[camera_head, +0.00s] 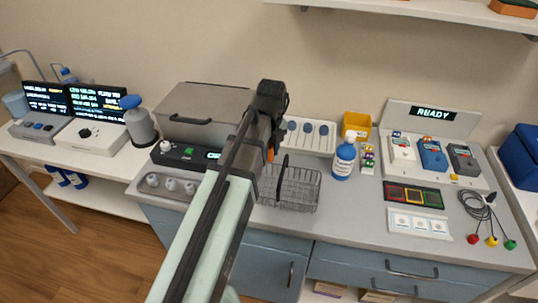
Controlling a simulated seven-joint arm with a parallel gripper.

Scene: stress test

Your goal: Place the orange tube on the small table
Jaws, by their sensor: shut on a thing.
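My gripper (279,162) is over the grey bench, just behind and above the wire basket. My own arm hides much of it from this view. A small bit of the orange tube (270,155) shows at the gripper, which is shut on it. The rest of the tube is hidden, so its tilt cannot be told. A white table (92,157) with a lower shelf stands at the left, apart from the gripper. I cannot tell for certain whether it is the small table.
The wire basket (303,190) stands on the grey bench (345,225). A blue-and-white bottle (344,158) and a yellow bin (357,124) stand right of the gripper. A grey lidded box (205,110) is at left. Two screens (97,101) and a grey sprayer (140,125) occupy the white table.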

